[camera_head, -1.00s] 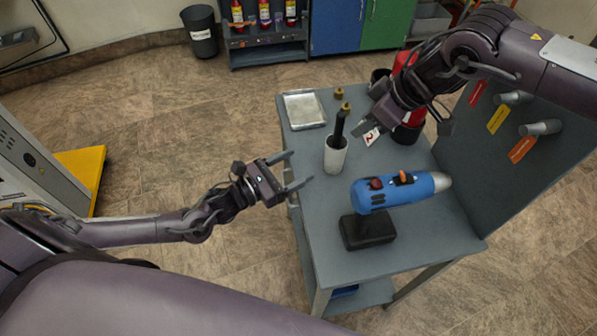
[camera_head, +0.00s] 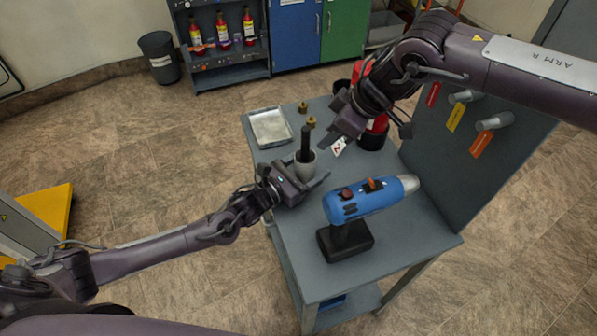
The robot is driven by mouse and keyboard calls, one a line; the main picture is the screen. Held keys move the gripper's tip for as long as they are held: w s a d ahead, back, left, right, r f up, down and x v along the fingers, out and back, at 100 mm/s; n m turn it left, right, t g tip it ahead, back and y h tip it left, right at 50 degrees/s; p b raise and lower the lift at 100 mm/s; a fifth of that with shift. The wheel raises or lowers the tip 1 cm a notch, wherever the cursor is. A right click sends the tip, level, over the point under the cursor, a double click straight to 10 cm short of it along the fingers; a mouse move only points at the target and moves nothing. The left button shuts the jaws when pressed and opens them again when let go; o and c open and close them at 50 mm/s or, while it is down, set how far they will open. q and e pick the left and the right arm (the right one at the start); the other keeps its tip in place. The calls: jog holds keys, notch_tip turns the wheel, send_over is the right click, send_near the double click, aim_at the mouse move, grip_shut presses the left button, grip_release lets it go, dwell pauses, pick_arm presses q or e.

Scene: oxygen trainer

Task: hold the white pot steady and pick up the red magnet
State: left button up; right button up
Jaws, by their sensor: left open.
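The white pot (camera_head: 306,168) stands on the grey table (camera_head: 405,250), with a black rod (camera_head: 305,143) upright in it. My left gripper (camera_head: 310,172) is open at the pot, with its near finger in front of the pot's lower part. The far finger is mostly hidden, and I cannot tell whether either finger touches the pot. My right gripper (camera_head: 342,132) hangs above the table, behind and right of the pot; its jaw opening is unclear. I cannot identify the red magnet for certain; a small dark red piece (camera_head: 346,193) sits on the blue drill-like tool.
The blue tool (camera_head: 370,200) stands on a black base right of the pot. A red and black container (camera_head: 374,135) stands near the upright panel (camera_head: 450,150).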

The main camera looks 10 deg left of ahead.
pick_arm(q)
jog(key=shift+w+d, duration=0.1)
jog(key=shift+c, duration=0.2)
jog(key=c, duration=1)
pick_arm(e)
jog(key=shift+o, duration=0.7)
jog(key=m+t+h, duration=0.3)
jog(key=m+h, duration=0.2)
jog(key=m, duration=0.8)
send_near(306, 139)
jog(key=shift+m, duration=0.3)
jog(key=x, duration=0.8)
jog(key=w+x, duration=0.1)
jog(key=x, duration=0.3)
jog(key=shift+a+r, duration=0.15)
jog(key=shift+a, duration=0.05)
